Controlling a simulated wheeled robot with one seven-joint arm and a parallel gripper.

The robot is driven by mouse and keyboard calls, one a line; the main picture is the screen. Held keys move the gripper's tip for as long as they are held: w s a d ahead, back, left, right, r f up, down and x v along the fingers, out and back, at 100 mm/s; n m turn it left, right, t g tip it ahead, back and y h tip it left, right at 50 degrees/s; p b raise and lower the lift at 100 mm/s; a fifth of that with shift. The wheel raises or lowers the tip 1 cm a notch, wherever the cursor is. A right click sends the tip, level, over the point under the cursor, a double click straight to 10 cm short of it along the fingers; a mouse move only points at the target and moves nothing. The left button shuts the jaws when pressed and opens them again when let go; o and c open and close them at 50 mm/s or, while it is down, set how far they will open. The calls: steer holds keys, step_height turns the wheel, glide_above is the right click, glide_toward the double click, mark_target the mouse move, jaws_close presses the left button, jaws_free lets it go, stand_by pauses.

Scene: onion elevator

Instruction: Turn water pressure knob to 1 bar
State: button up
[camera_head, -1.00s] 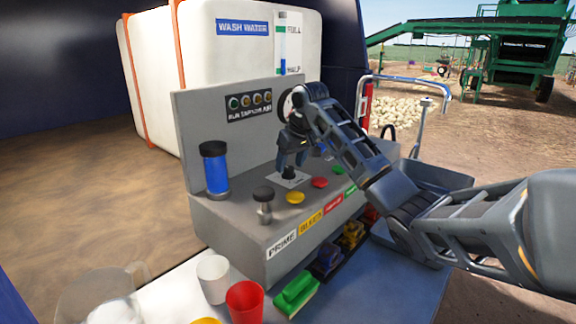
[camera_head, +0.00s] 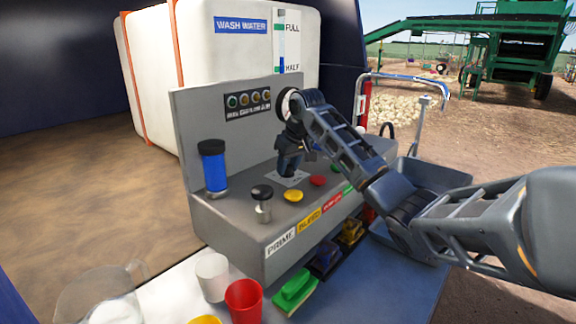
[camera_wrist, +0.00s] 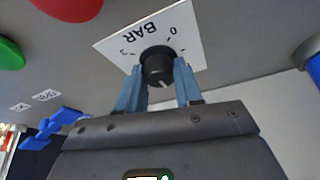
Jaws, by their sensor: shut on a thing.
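The water pressure knob (camera_wrist: 158,66) is a black round knob with a pale pointer line, on a white plate (camera_wrist: 112,45) marked BAR with a 0. In the wrist view my gripper (camera_wrist: 160,80) has its two blue-grey fingers shut on the knob's sides. The pointer is on the side facing my gripper. In the head view my gripper (camera_head: 289,172) points down at the plate (camera_head: 302,179) on the grey console, and its fingers hide the knob. The dial gauge (camera_head: 289,103) behind is partly covered by my arm, and its reading cannot be made out.
A yellow button (camera_head: 293,195), a red button (camera_head: 317,181) and a black-topped prime plunger (camera_head: 262,203) stand near the plate. A blue cylinder (camera_head: 214,170) is at left, and the console's upright panel (camera_head: 220,115) rises close behind. Cups stand on the table in front.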

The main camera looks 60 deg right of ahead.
steer(key=shift+c, duration=0.9)
steer(key=shift+n, duration=0.3)
steer(key=n+y+p, duration=0.1)
steer(key=n, duration=0.1)
steer(key=shift+n+t, duration=0.3)
steer(key=n+y+p, duration=0.1)
steer(key=n+y, duration=0.1)
steer(key=n, duration=0.3)
steer(key=shift+d+n, duration=0.15)
steer(key=shift+n, duration=0.15)
steer(key=o, duration=1)
steer(key=shift+o, duration=0.2)
